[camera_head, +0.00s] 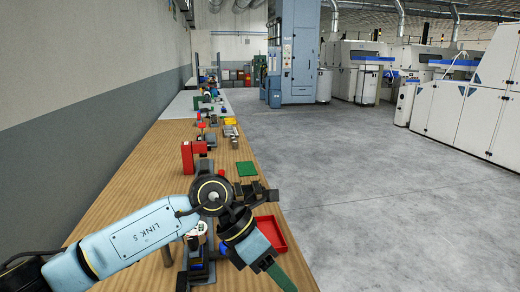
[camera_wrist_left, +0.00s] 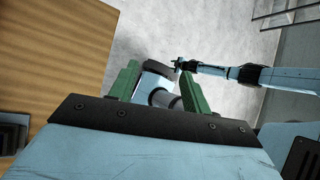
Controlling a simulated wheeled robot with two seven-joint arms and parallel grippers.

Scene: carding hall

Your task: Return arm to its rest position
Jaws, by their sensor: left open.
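My left arm (camera_head: 140,235) comes in from the left over the workbench (camera_head: 140,160) in the head view. My left gripper (camera_head: 278,276) points down and to the right, past the bench's right edge. In the left wrist view my left gripper (camera_wrist_left: 160,73) has its two green fingers apart with nothing held between them. Beyond them are blue-grey and dark parts of my own body above the grey floor.
A red tray (camera_head: 272,234) lies close beside my left gripper at the bench edge. A red block-like device (camera_head: 190,157) and a green plate (camera_head: 246,169) stand farther along the bench. Open grey floor (camera_head: 370,200) lies to the right, with white machines (camera_head: 460,115) beyond.

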